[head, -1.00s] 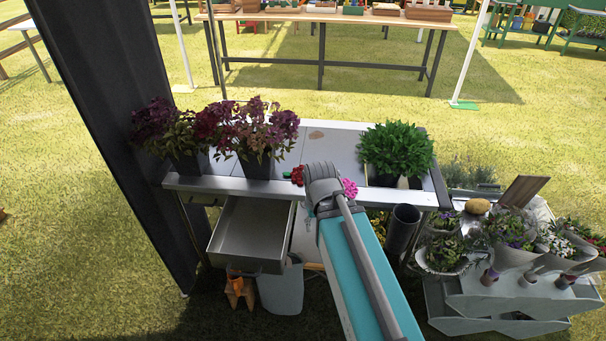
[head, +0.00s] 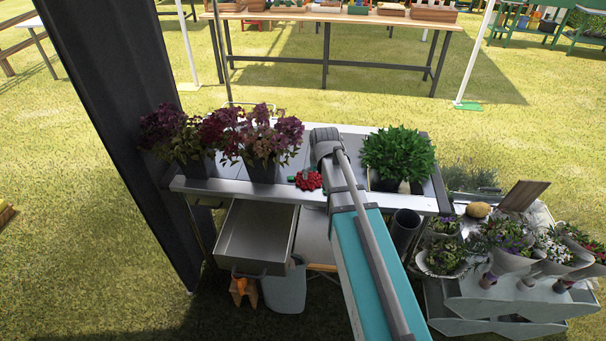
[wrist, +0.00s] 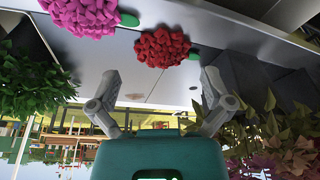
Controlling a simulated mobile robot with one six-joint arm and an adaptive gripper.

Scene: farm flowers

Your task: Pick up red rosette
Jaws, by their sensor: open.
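The red rosette (head: 308,181) lies on the metal table near its front edge, just left of my arm in the head view. In the wrist view the red rosette (wrist: 162,47) is at the top middle, ahead of the fingertips and apart from them, with a bit of green at its side. My gripper (wrist: 164,88) is open and empty, its two fingers spread to either side. In the head view my arm hides the fingers. A pink rosette (wrist: 84,14) lies to the left of the red one in the wrist view; my arm hides it in the head view.
Dark potted purple flowers (head: 262,138) stand on the left of the table (head: 195,187), and a leafy green plant (head: 398,153) on the right. An open drawer (head: 256,235) hangs under the table. A rack of wrapped flowers (head: 510,285) stands at the right.

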